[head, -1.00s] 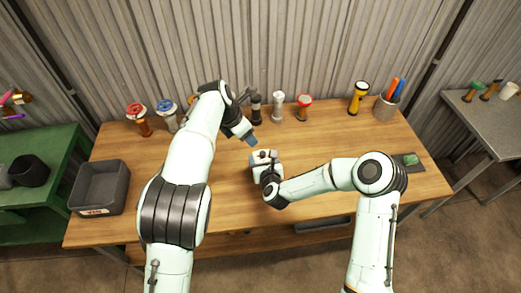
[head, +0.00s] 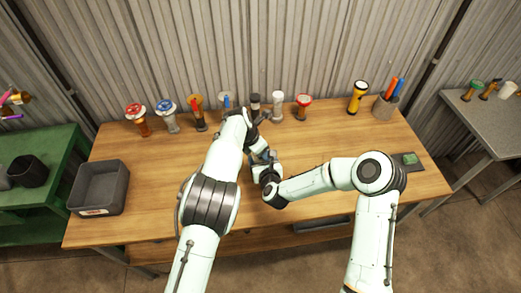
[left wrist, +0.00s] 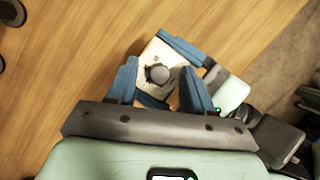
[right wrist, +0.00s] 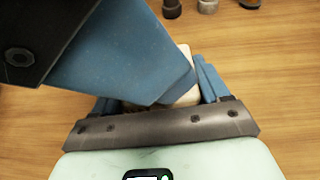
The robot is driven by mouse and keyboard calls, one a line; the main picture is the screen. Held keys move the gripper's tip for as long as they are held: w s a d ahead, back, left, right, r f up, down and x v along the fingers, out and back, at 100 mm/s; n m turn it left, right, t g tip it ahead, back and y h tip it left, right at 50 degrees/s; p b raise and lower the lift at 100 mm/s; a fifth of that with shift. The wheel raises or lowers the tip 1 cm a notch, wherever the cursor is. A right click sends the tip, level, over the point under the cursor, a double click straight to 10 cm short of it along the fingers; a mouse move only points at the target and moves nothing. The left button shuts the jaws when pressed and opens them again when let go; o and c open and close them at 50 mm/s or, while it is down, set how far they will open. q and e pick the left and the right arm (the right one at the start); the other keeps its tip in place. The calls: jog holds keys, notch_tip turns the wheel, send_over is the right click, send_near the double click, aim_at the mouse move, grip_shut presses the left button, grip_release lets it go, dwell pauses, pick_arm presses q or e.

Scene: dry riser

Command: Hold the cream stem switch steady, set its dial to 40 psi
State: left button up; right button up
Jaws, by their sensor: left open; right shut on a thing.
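The cream stem switch shows in the left wrist view (left wrist: 165,62) as a pale block with a round dark grey dial (left wrist: 158,74) on its face. My right gripper (right wrist: 160,100) is shut on the switch body, near the middle of the table. My left gripper (left wrist: 165,90) is open above the switch, with its blue fingers on either side of the dial and apart from it. In the right wrist view the left gripper's blue finger hides much of the switch (right wrist: 186,60). In the head view the arms mostly cover the switch. The dial's markings cannot be read.
Several valves stand along the back of the wooden table (head: 330,190), among them a red-topped one (head: 303,105) and a blue-topped one (head: 167,112). A yellow torch (head: 358,97) and a pen cup (head: 384,107) stand back right. A grey bin (head: 98,190) sits at left.

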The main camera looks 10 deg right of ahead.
pick_arm(q)
grip_shut()
jog(key=m, duration=0.2)
jog(key=m+g, duration=0.1)
jog(key=m, duration=0.1)
jog(key=shift+w+a+m+g, duration=0.1)
jog(key=shift+w+m+g, duration=0.1)
jog(key=shift+m+g, duration=0.1)
jog(key=m+g, duration=0.1)
jog(key=m, duration=0.3)
jog(key=shift+w+m+g, duration=0.15)
jog(key=shift+m+g, duration=0.15)
jog(key=shift+g, duration=0.1)
dwell(0.4)
